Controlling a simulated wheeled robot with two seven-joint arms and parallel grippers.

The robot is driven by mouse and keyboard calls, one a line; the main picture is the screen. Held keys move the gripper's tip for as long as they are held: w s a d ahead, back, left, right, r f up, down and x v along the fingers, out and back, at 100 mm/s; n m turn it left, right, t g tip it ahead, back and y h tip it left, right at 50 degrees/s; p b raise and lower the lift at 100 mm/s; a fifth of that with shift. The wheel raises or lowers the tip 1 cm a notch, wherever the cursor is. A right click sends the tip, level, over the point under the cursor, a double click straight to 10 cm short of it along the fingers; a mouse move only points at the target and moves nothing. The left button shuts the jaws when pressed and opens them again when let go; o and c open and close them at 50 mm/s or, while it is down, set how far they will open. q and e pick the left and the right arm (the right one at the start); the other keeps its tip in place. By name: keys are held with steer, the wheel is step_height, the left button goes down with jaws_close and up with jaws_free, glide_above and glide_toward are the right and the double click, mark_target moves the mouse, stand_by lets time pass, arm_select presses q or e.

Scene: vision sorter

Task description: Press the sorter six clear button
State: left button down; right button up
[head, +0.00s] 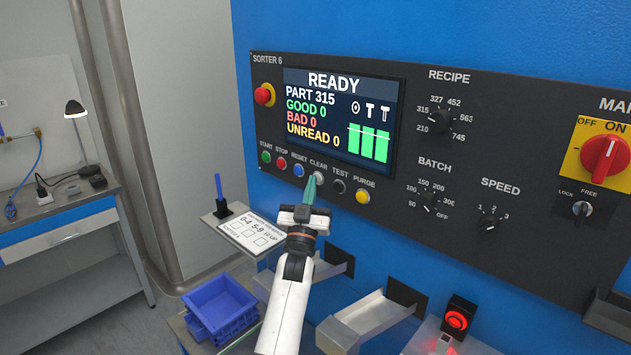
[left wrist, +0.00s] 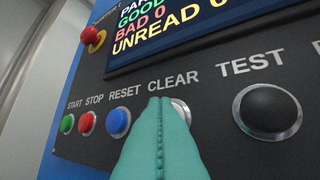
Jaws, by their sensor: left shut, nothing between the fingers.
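The sorter 6 panel (head: 400,215) shows a lit screen (head: 340,115) reading READY, PART 315, GOOD 0, BAD 0, UNREAD 0. The clear button (head: 319,177) is pale with a metal ring, under the CLEAR label. In the left wrist view the clear button (left wrist: 183,110) is mostly hidden behind my fingertips. My left gripper (head: 310,183) is shut and empty, its green fingertips at the clear button. I cannot tell whether they touch it. My right gripper is not in view.
The blue reset button (head: 298,170) is just left of clear and the black test button (head: 339,186) just right. The yellow purge button (head: 362,196) is further right. Below are a card shelf (head: 222,219), blue bins (head: 220,305) and metal chutes (head: 365,315).

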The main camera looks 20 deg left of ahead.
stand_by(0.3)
arm_select(q)
steer(key=shift+s+a+p, duration=0.25)
steer(key=shift+s+p, duration=0.35)
steer(key=shift+s, duration=0.25)
steer(key=s+p, duration=0.1)
steer(key=s+a+p, duration=0.1)
steer(key=s, duration=0.1)
steer(key=s+p, duration=0.1)
steer(key=shift+s+a, duration=0.3)
steer(key=shift+a, duration=0.05)
steer(key=shift+f, duration=0.15)
stand_by(0.4)
